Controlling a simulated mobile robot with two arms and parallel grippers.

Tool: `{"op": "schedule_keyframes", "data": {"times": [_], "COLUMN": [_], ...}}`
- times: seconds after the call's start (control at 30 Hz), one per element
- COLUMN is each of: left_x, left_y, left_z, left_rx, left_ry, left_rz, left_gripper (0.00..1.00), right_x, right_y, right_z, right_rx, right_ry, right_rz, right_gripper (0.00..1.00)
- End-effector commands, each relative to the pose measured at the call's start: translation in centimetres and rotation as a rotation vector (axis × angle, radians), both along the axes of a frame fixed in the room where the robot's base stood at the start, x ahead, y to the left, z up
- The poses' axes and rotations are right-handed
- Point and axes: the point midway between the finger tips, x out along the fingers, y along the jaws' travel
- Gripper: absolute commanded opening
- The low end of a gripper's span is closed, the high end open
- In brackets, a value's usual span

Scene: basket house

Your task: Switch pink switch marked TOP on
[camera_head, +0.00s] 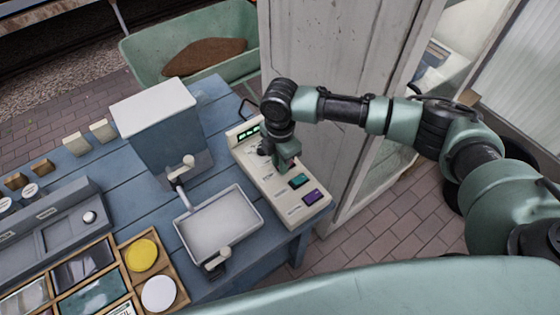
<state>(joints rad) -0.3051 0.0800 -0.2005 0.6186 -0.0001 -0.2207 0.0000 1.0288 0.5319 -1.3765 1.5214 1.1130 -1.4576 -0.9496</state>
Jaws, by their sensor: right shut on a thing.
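A cream switch panel (272,188) lies on the right side of the blue table. It bears a green switch (299,181) and a purple switch (312,197) toward its near end. My right gripper (276,158) points down onto the panel above the green switch. Its fingers are shut on a small pinkish-red part (290,163), apparently the pink switch, which they mostly hide. I cannot read the panel's labels or tell whether this switch is on. A lit green display (249,132) shows at the panel's far end. My left gripper is out of view.
A grey box (163,125) and a metal tray (219,222) with a handle stand left of the panel. A wooden organizer (122,268) with yellow and white lids is at the lower left. A whitewashed wooden cabinet (325,75) rises close behind the panel.

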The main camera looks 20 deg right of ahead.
Motion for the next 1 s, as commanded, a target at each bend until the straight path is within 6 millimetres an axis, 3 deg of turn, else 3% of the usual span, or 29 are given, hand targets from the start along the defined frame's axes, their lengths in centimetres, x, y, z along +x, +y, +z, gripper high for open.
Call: {"op": "schedule_keyframes", "data": {"times": [0.23,0.5,0.87,0.9,0.97,1.0], "left_x": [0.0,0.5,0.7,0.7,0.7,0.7], "left_y": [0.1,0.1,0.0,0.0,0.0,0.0], "left_z": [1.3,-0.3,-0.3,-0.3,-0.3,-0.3], "left_rx": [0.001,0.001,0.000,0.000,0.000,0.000], "left_ry": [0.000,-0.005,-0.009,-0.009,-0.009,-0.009], "left_rz": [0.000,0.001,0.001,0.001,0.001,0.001], "left_gripper": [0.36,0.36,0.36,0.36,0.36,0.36], "right_x": [0.2,0.6,0.6,0.6,0.6,0.6], "right_y": [-0.7,-1.3,-1.4,-1.4,-1.4,-1.4], "right_z": [0.4,0.3,0.7,0.7,0.7,0.6], "right_rx": [0.171,0.384,0.410,0.410,0.410,0.410], "right_ry": [0.066,0.138,0.147,0.147,0.147,0.147], "right_rz": [-0.010,-0.003,0.000,0.000,0.000,0.000], "right_gripper": [0.00,0.00,0.00,0.26,0.42,0.42]}}
